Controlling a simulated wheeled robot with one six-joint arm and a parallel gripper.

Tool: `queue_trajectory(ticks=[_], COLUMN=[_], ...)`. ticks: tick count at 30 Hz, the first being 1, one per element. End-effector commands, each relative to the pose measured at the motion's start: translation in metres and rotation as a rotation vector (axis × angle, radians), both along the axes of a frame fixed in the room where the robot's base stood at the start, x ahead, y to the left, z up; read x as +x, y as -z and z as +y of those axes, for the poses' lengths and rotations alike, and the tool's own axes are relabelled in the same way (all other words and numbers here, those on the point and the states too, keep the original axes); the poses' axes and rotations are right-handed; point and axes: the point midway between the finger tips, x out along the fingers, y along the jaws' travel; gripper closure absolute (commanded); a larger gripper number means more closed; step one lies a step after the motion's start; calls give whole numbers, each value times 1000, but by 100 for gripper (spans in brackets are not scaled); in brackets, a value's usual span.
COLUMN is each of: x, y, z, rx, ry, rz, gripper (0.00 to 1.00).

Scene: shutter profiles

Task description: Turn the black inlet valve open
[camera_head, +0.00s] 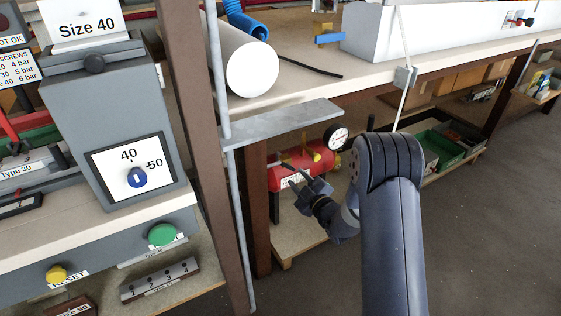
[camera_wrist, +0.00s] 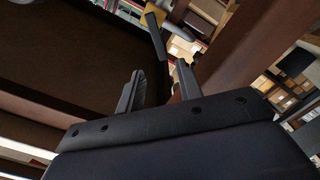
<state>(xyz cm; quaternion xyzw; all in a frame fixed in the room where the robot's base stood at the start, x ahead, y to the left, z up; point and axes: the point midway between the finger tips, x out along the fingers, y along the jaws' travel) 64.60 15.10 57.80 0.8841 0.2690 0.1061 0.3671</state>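A black bar-like handle, which looks like the inlet valve (camera_wrist: 156,36), shows in the wrist view just beyond my fingertips. My gripper (camera_wrist: 160,76) is open, with its two fingers apart and nothing visible gripped between them. The handle's lower end lies near the right fingertip; I cannot tell whether they touch. In the head view, my gripper (camera_head: 292,181) is at the front of the red tank (camera_head: 284,178) under the bench. The black valve cannot be made out clearly there.
The floor at right is clear.

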Motion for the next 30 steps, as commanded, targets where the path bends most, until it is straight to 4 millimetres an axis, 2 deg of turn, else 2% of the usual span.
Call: queue_trajectory(ticks=[5, 15, 21, 30], x=[8, 56, 78, 89], y=[2, 3, 2, 1], z=[8, 40, 55, 62], rx=[2, 3, 4, 3], ry=[-11, -9, -9, -9], rz=[-14, -12, -11, -10], gripper=[65, 65, 65, 65])
